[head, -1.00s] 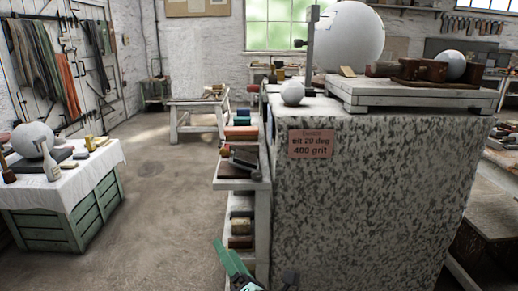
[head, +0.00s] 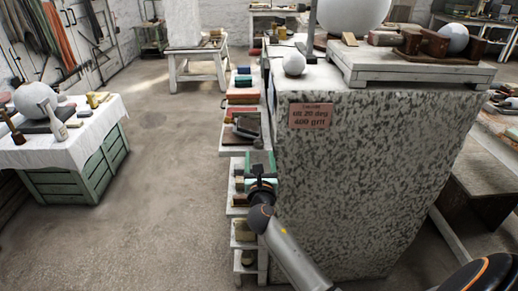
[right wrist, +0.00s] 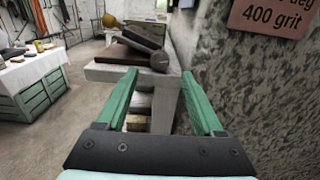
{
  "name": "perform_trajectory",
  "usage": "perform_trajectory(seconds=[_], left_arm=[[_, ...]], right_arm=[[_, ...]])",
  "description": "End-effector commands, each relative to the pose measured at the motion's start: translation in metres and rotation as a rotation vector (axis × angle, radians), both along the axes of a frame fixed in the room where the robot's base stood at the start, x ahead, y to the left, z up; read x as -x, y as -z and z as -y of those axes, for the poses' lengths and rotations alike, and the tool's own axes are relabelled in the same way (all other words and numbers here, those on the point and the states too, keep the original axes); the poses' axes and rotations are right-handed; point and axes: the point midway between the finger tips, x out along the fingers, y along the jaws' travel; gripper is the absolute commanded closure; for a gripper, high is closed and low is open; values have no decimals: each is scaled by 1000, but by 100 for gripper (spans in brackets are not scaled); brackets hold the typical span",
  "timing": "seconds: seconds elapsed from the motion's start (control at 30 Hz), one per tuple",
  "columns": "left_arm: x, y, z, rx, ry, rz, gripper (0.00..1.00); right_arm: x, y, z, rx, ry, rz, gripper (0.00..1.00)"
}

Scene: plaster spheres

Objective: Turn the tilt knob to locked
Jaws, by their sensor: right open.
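My right gripper (head: 262,158) is in front of the shelf at the left side of the speckled block (head: 370,170). In the right wrist view its two green fingers (right wrist: 160,105) are spread apart with nothing between their tips. Just beyond them is a grey rounded knob-like end (right wrist: 160,61) beside dark blocks on the shelf top; I cannot tell whether it is the tilt knob. A pink placard (head: 310,116) on the block reads "tilt 20 deg, 400 grit". My left gripper is not in view.
The shelf (right wrist: 110,72) holds several blocks and tools, close to the block's side. A small white sphere (head: 294,63) and a large one (head: 350,12) are on top. A cloth-covered table (head: 80,135) stands left. The floor between is clear.

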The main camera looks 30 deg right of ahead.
Motion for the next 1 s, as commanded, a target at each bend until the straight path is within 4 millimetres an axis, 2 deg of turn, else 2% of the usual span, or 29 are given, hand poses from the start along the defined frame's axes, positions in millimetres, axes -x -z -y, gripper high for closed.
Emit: perform_trajectory(seconds=[0.1, 0.3, 0.7, 1.0], left_arm=[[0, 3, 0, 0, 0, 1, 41], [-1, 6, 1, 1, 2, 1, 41], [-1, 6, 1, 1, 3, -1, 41], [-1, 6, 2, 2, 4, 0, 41]], right_arm=[[-19, 0, 12, 0, 0, 1, 31], [-38, 0, 23, -3, -1, 2, 31], [-43, 0, 26, -3, -2, 2, 31], [-43, 0, 26, -2, -2, 1, 64]])
